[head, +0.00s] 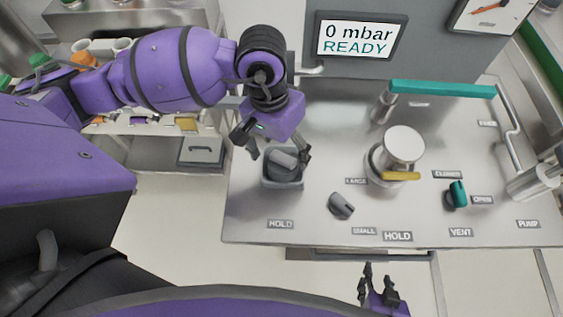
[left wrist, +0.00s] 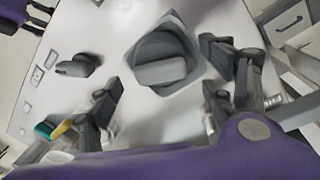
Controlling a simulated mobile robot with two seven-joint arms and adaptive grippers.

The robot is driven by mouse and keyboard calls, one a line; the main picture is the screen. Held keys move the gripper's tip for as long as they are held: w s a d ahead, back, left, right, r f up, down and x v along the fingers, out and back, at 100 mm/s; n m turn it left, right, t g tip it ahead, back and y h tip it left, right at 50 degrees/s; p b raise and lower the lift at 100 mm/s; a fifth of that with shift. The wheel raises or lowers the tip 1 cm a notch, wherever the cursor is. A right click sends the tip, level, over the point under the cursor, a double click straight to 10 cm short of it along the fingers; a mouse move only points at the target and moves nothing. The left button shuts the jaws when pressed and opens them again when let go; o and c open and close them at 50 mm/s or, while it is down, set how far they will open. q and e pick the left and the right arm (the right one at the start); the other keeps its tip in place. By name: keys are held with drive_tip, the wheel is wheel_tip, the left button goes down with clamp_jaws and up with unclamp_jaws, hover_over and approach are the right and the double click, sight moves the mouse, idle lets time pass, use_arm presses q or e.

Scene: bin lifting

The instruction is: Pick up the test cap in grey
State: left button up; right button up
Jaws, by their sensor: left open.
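The grey test cap (head: 284,160) is a rounded grey bar-like piece sitting in a dark grey square holder (head: 283,184) by the left HOLD label. My left gripper (head: 277,154) is open above it, one finger on each side. In the left wrist view the cap (left wrist: 160,72) lies between and beyond the open fingers of my left gripper (left wrist: 165,82), with no contact visible. My right gripper (head: 378,283) is low in the head view, off the bench's front edge, and its fingers look apart and empty.
On the steel bench (head: 330,140) are a grey knob (head: 341,206) near SMALL, a round metal lid with a yellow handle (head: 401,175), and a teal vent knob (head: 456,194). A teal bar (head: 443,88) stands at back right. The display (head: 360,36) reads 0 mbar READY.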

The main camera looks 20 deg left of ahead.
sight(282, 167)
use_arm(q)
drive_tip(key=shift+s+d+f, duration=0.1)
drive_tip(key=shift+d+f, duration=0.15)
drive_tip(key=shift+f, duration=1.15)
use_arm(e)
drive_tip(key=shift+w+a+r, duration=0.3)
drive_tip(key=shift+a+r, duration=0.05)
drive_tip(key=shift+a, duration=0.05)
use_arm(q)
drive_tip(key=c, duration=1.4)
drive_tip(key=shift+o, duration=0.2)
